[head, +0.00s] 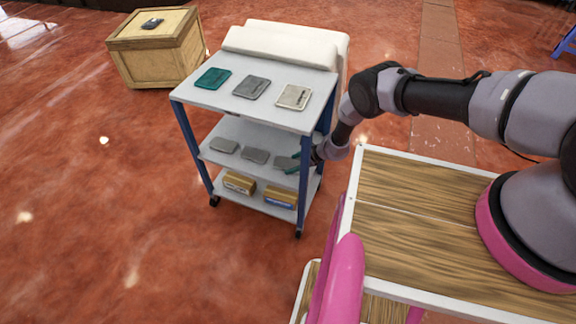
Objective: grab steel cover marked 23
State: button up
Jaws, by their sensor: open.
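A flat grey plate (284,162) lies at the right end of the cart's middle shelf. Two more grey plates, a middle one (256,156) and a left one (224,146), lie beside it. Any number on them is too small to read, so I cannot tell which is the steel cover marked 23. My gripper (295,163) reaches in from the right at middle-shelf height. The cart's right front post partly hides my gripper.
The cart's top (222,98) holds a teal plate (213,78), a grey plate (251,87) and a beige plate (294,97). Boxes (239,183) stand on the bottom shelf. A wooden crate (150,58) stands behind left. The floor at left is clear.

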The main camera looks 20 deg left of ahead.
jog(key=c, duration=1.2)
jog(key=shift+c, duration=0.4)
jog(key=shift+r, duration=0.1)
